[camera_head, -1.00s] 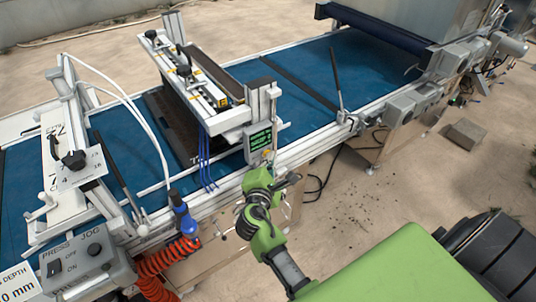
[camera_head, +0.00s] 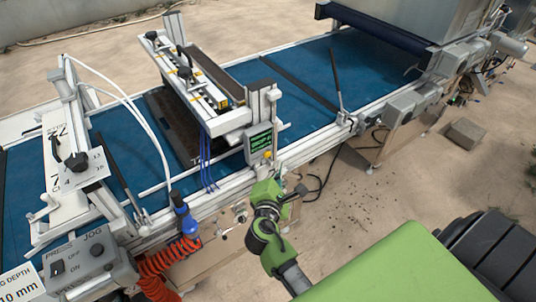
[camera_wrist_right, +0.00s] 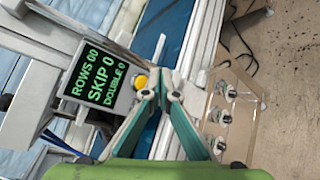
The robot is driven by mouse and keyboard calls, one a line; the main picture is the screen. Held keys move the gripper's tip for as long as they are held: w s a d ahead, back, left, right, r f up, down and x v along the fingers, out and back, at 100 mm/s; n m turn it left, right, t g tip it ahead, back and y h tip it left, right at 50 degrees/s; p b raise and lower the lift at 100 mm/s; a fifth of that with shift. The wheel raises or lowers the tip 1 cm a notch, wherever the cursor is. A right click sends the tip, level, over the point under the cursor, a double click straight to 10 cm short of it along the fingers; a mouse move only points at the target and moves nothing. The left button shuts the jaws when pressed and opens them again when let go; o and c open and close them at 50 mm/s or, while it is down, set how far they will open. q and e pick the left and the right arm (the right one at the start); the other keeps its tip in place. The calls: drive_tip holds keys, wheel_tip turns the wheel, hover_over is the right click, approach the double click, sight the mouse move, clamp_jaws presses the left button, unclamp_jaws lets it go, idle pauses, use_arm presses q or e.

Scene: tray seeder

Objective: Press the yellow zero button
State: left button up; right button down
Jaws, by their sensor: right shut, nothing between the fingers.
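The yellow zero button (camera_wrist_right: 141,82) is a small round button on the edge of the display unit, beside its screen, in the wrist view. It also shows as a small yellow spot in the head view (camera_head: 267,155). My left gripper is out of view.
The blue conveyor belt (camera_head: 320,65) runs behind the display, with a dark seed tray (camera_head: 168,125) under the seeder head. A metal rail (camera_head: 310,145) borders the belt. Several knobs (camera_wrist_right: 218,115) sit on a panel at right. A red coiled hose (camera_head: 160,262) hangs at left.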

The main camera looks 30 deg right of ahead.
drive_tip(key=s, duration=0.3)
drive_tip(key=shift+s+d, duration=0.1)
drive_tip(key=shift+d, duration=0.05)
idle(0.7)
